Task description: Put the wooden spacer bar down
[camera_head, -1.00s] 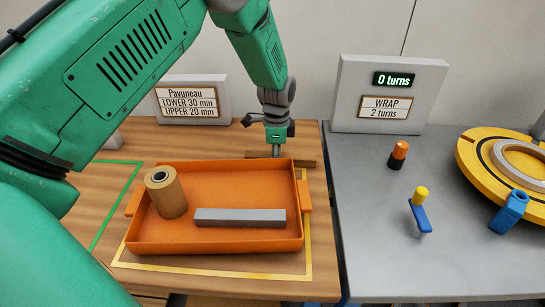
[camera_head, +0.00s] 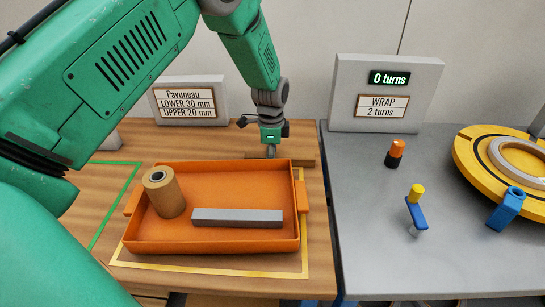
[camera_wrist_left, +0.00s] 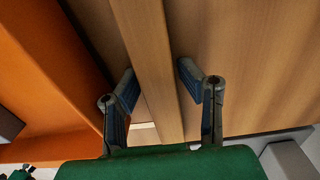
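The wooden spacer bar (camera_head: 304,162) lies flat on the wooden table just behind the orange tray. In the left wrist view the bar (camera_wrist_left: 151,50) runs between the two fingers of my left gripper (camera_wrist_left: 159,82). The fingers stand apart, one on each side of the bar, with narrow gaps showing. In the head view my left gripper (camera_head: 270,153) points down over the bar, and the tray hides part of the bar. My right gripper is not in view.
The orange tray (camera_head: 215,248) holds a brown roll (camera_head: 164,193) and a grey bar (camera_head: 238,217). A yellow outline surrounds the tray. A grey table with an orange-black peg (camera_head: 395,153), a blue-yellow clamp (camera_head: 415,210) and a yellow turntable (camera_head: 475,165) stands right.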

